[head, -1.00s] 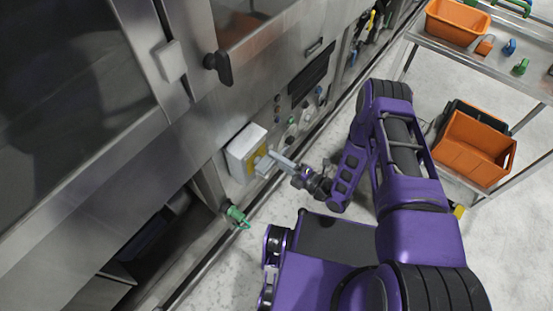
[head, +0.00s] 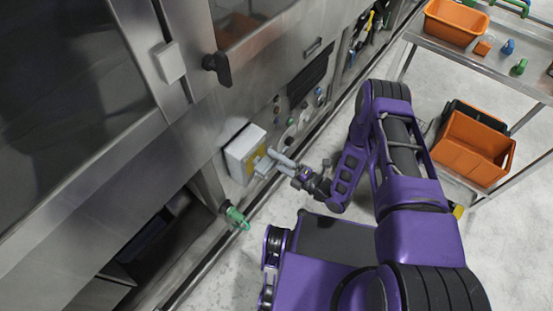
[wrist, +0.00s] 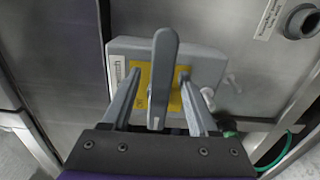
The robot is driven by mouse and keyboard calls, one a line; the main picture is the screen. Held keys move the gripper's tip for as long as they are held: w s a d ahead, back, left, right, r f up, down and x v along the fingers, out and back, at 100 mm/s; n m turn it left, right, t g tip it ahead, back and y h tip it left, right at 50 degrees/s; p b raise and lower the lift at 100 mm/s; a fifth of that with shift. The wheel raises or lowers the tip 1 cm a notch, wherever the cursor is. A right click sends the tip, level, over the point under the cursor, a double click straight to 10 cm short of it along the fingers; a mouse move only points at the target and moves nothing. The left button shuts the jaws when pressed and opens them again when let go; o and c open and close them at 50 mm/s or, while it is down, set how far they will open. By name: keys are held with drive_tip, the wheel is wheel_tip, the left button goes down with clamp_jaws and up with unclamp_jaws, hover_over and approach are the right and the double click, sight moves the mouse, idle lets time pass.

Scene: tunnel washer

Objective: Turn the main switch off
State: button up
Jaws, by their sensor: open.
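The main switch is a light grey box (head: 237,156) with a yellow plate, low on the steel machine front. In the wrist view the box (wrist: 216,62) fills the middle, and a grey lever handle (wrist: 162,60) stands upright in the picture in front of the yellow plate (wrist: 145,76). My gripper (wrist: 159,76) is open, with one finger on each side of the handle. A gap shows on both sides of it. In the head view my gripper (head: 271,158) is at the front of the box, and its fingers partly hide the handle.
A green valve handle (head: 236,217) sits just below the box. A black door handle (head: 217,68) is above. Buttons (head: 277,110) line the panel to the right. A trolley with orange bins (head: 474,147) stands right of my arm.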

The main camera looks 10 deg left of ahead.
drive_tip(key=p+v, duration=0.1)
drive_tip(key=v, duration=1.6)
drive_tip(key=shift+d, duration=0.2)
drive_tip(key=shift+s, duration=0.1)
